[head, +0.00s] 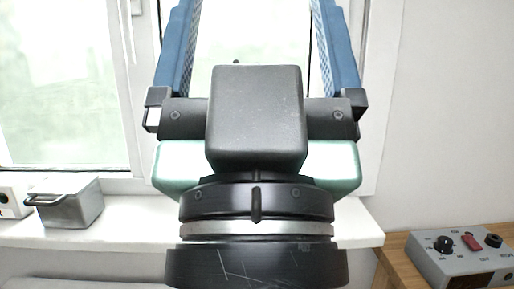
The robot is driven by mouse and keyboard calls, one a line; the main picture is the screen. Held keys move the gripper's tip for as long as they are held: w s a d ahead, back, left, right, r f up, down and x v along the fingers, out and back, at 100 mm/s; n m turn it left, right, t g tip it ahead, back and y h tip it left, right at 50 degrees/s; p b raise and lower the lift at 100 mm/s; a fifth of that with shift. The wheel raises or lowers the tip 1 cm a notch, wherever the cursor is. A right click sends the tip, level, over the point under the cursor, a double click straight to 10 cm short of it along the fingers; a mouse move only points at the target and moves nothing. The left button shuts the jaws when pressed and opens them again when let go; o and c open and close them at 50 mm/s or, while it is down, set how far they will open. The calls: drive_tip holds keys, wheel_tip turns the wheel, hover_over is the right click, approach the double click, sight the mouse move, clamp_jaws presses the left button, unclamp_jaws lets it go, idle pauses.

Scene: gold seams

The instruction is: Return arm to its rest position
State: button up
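My gripper (250,45) fills the middle of the head view, pointing up in front of the window. Its two blue fingers stand wide apart, one on each side of a dark grey housing. The window shows between the fingers and nothing is held there. The fingertips run out of the top of the picture. My black wrist is below the housing.
A white window sill (130,228) runs behind my gripper. A grey metal box with a handle (66,203) stands on it at left, beside a white device (14,200). At lower right, a grey control box (462,256) with knobs and a red switch sits on a wooden surface (392,262).

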wheel_tip(320, 180, up, 23)
drive_tip(key=p, duration=2.1)
drive_tip(key=shift+r, duration=0.15)
